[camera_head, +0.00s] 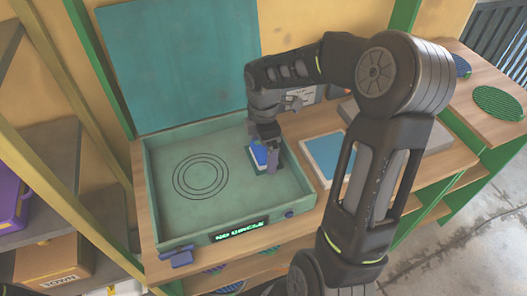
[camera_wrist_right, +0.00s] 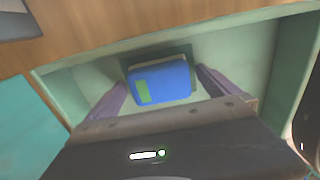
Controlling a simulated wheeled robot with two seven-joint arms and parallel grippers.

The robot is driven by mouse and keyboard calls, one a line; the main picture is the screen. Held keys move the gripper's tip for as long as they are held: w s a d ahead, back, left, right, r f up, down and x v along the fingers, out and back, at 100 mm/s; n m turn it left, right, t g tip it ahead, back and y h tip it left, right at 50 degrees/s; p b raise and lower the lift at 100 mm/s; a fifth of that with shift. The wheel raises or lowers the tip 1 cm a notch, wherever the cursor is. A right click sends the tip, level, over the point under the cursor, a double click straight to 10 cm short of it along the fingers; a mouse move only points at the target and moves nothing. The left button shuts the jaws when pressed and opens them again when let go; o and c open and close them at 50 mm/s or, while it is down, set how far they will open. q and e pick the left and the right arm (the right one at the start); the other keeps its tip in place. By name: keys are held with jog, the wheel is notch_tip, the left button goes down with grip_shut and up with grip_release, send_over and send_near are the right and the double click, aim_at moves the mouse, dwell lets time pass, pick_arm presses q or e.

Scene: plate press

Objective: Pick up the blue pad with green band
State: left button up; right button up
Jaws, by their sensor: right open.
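The blue pad with the green band (camera_wrist_right: 172,80) lies in the right part of the open green press box (camera_head: 161,218), over a dark green square patch (camera_wrist_right: 186,50). The band shows as a green patch at the pad's left side in the right wrist view. In the head view the pad (camera_head: 259,154) is partly hidden by my right gripper (camera_head: 268,165). My right gripper is open, with one purple-grey finger on each side of the pad; gaps show between the fingers and the pad in the wrist view. My left gripper is not in view.
The box's teal lid (camera_head: 175,60) stands raised at the back. Concentric circles (camera_head: 201,176) mark the box floor, with free room around them. The front has a lit green display (camera_head: 239,231). A blue panel with a white border (camera_head: 327,156) lies right of the box.

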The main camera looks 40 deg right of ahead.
jog(key=shift+c, duration=0.2)
jog(key=c, duration=1.3)
jog(key=shift+c, duration=0.2)
notch_tip(320, 180, up, 10)
jog(key=shift+r+b, duration=0.1)
jog(key=shift+b, duration=0.25)
